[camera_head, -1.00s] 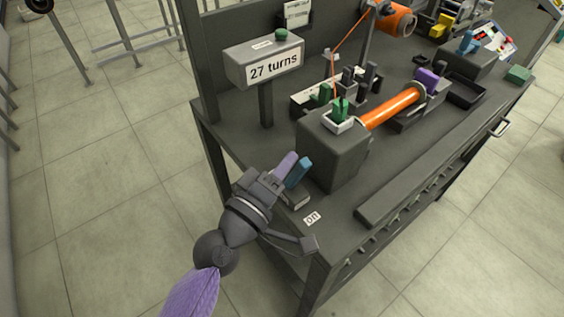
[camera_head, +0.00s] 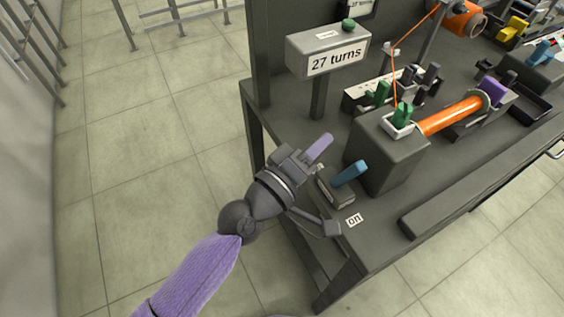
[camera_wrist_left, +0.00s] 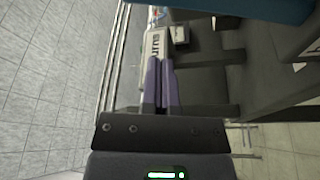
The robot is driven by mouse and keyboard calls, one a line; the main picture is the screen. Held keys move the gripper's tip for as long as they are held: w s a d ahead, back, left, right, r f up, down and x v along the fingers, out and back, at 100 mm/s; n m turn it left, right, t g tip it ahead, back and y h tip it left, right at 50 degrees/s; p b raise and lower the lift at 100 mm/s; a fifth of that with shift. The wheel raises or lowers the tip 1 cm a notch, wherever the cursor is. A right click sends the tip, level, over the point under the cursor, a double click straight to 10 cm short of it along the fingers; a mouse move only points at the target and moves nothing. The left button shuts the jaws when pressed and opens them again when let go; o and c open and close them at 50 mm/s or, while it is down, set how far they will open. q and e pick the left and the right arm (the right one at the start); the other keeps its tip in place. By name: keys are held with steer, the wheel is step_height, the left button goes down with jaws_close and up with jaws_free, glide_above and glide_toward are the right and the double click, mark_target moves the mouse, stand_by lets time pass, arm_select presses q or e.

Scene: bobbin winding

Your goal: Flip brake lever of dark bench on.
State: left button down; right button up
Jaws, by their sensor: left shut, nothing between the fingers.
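The brake lever (camera_head: 350,173) is a blue bar on a small dark base (camera_head: 338,192) at the dark bench's (camera_head: 378,240) near left corner. It leans up and to the right in the head view. The white "on" label (camera_head: 354,220) lies on the bench beside the base's near end. My left gripper (camera_head: 323,145) has its purple fingers shut and empty, to the left of the lever with a visible gap. In the left wrist view the shut fingers (camera_wrist_left: 160,84) point toward the sign, and a blue surface, likely the lever (camera_wrist_left: 255,9), shows close at the top.
A grey box (camera_head: 385,160) with a green piece on top stands right of the lever, joined to an orange bobbin (camera_head: 450,116). The "27 turns" sign (camera_head: 336,60) stands behind my gripper. A raised bar (camera_head: 480,178) runs along the front edge. Open floor lies left.

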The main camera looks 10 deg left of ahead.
arm_select(q)
steer(key=r+v, duration=0.1)
steer(key=v, duration=0.8)
steer(key=shift+s+d+f+b, duration=0.3)
steer(key=shift+d+f+b, duration=0.1)
steer(key=shift+f+b, duration=0.05)
arm_select(e)
steer(key=shift+s+f, duration=0.15)
steer(key=shift+f, duration=0.45)
steer(key=shift+s, duration=0.2)
